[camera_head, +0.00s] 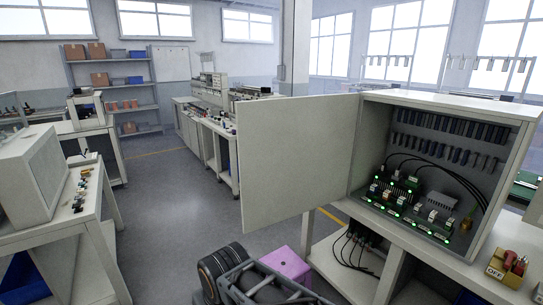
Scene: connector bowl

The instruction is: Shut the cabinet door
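The cabinet (448,108) is a light grey box on a bench at the right. Its front is open and shows black wiring, rows of dark connectors and boards with green lights. The cabinet door (298,160) is a flat pale panel, hinged at the cabinet's left edge. It stands wide open, swung out to the left, with its free edge over the floor. Dark parts of my arm show at the bottom centre, below the door and apart from it in the picture. My gripper's fingers cannot be made out.
A purple block-like thing (286,265) is below the door. A yellow item with a red part (507,268) sits on the bench in front of the cabinet at the right. Another bench (77,222) stands at the left. The floor (178,205) between is clear.

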